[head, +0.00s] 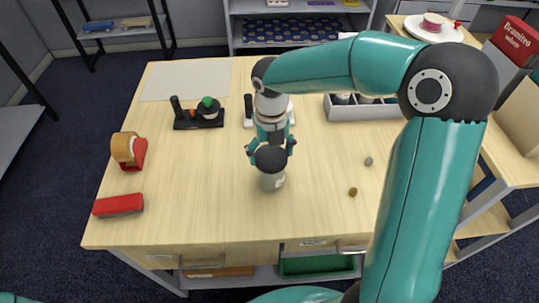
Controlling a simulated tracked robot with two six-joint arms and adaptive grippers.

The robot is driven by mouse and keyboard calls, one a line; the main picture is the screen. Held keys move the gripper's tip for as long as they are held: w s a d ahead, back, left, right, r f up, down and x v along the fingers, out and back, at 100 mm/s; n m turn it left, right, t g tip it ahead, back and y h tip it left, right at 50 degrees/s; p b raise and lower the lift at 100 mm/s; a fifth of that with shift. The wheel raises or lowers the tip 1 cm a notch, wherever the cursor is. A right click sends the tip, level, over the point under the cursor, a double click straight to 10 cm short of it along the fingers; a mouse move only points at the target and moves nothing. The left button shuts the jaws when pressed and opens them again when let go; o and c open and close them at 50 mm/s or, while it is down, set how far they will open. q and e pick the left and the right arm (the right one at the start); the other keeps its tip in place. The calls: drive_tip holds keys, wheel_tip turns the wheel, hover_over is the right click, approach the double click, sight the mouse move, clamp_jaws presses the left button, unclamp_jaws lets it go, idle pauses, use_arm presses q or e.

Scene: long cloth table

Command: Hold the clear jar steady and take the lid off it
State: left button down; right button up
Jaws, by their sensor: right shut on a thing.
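The clear jar (272,182) stands upright near the middle of the table, greyish, with a small pale label. Its dark round lid (270,158) shows directly at the jar's top; I cannot tell whether there is a gap between them. My right gripper (270,152) points down from above, with one finger on each side of the lid, shut on it. The fingers' exact contact is small and partly hidden. My left gripper is out of view, and no gripper shows on the jar's body.
The wooden table (210,215) is clear around the jar. A black stand (198,118) and a grey divided tray (365,112) sit behind. Two small knobs (353,191) lie right, near my right arm.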

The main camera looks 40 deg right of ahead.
sight(271, 156)
drive_tip(key=shift+w+r, duration=0.9)
drive_tip(key=shift+r, duration=9.2)
drive_tip(key=w+d+f+m+b, duration=0.2)
drive_tip(key=w+d+f, duration=0.3)
drive_tip(key=w+f, duration=0.25)
drive_tip(key=shift+m, duration=0.4)
drive_tip(key=f, duration=0.5)
drive_tip(key=f+b, duration=0.1)
drive_tip(key=f, duration=0.5)
drive_tip(key=f+b, duration=0.1)
drive_tip(key=f, duration=0.5)
drive_tip(key=shift+w+d, duration=0.15)
drive_tip(key=shift+d, duration=0.25)
drive_tip(key=shift+f, duration=2.45)
drive_tip(key=shift+f, duration=0.1)
drive_tip(key=o, duration=0.6)
